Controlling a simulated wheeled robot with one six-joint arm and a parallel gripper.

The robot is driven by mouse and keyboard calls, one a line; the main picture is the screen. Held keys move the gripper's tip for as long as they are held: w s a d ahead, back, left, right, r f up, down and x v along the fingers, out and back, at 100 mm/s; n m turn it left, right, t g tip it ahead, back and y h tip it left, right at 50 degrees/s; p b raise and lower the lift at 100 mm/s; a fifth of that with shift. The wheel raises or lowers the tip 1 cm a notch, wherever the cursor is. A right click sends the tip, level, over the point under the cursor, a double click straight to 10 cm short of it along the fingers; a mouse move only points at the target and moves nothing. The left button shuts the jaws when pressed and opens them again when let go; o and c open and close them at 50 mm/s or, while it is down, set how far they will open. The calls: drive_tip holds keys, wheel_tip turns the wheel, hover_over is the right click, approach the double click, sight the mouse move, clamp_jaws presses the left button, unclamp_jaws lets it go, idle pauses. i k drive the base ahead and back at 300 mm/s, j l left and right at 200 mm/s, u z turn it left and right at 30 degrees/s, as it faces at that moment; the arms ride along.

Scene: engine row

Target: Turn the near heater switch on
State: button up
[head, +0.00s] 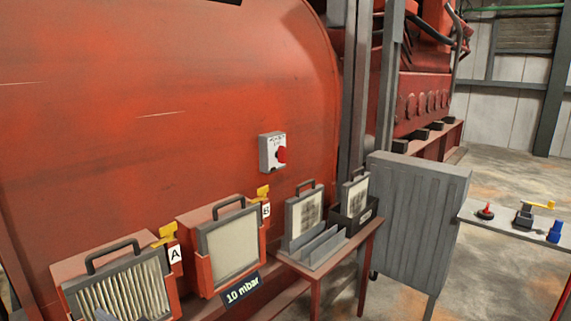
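A small light-grey switch box (266,151) with a red knob (281,155) is fixed to the side of the big red engine casing, near the middle of the head view. Small dark lettering sits above the knob, too small to read surely. I cannot tell which way the knob is turned.
Two red-framed filter units (229,246) with black handles, yellow levers and tags A and B stand below left. A red stand (320,264) holds two filter panels. A grey ribbed cabinet (414,220) stands to its right, with a side table (515,226) beyond. Floor shows at right.

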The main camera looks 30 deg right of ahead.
sight(280, 155)
drive_tip(key=i+l+z, duration=0.1)
drive_tip(key=i+l, duration=0.3)
drive_tip(key=l, duration=0.25)
drive_tip(key=i+l+z, duration=0.1)
drive_tip(key=i+l, duration=0.3)
drive_tip(key=l, duration=0.25)
drive_tip(key=i+l, duration=0.4)
drive_tip(key=l, duration=0.25)
drive_tip(key=i+l+z, duration=0.15)
drive_tip(key=i+l, duration=0.3)
drive_tip(key=l, duration=0.15)
